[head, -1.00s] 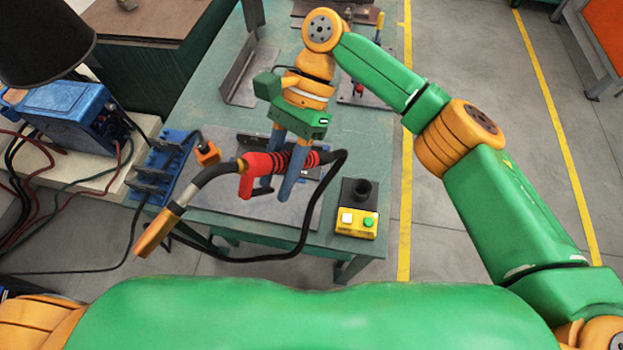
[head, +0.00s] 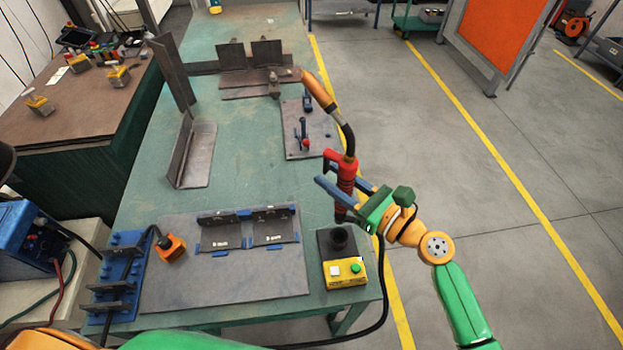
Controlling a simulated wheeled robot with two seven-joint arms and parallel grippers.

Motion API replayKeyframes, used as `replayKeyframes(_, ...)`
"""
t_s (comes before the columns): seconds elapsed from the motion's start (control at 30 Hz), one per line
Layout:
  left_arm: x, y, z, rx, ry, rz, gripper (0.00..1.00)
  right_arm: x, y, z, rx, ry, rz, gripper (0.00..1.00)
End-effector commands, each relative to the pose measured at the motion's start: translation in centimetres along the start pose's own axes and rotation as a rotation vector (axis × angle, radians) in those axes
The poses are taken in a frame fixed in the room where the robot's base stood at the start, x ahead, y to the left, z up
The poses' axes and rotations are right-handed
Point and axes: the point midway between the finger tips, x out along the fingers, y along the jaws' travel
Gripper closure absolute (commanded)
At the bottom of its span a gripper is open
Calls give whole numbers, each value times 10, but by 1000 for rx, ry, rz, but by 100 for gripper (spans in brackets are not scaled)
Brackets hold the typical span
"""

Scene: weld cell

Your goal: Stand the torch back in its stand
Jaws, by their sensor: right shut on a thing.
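The torch (head: 347,174) has a red and black handle, a dark curved neck and an orange nozzle that points up and to the left. My right gripper (head: 342,184) is shut on its handle with blue fingers and holds it roughly upright. The torch's dark lower end is just above the stand (head: 338,237), a black round cup on a dark base at the table's right edge. A small gap seems to show between them. The torch's black cable hangs down past the table's right side. My left gripper is not in view.
A yellow button box (head: 345,272) with white and green buttons sits in front of the stand. A grey plate with blue-clamped brackets (head: 248,230) lies to its left. A toggle clamp plate (head: 309,130) is behind. Open floor lies to the right.

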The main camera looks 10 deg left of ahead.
Motion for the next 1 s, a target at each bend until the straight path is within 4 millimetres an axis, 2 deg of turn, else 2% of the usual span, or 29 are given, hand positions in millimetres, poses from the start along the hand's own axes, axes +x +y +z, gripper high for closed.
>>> replayKeyframes(0.23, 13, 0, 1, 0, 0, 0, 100, -2, -4, -16, -3, -12, -24, 100)
replayKeyframes(0.6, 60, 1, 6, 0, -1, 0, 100, 0, -4, -62, -2, -12, -22, 100)
replayKeyframes(1.0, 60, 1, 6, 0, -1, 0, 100, 0, -4, -61, -2, -11, -21, 100)
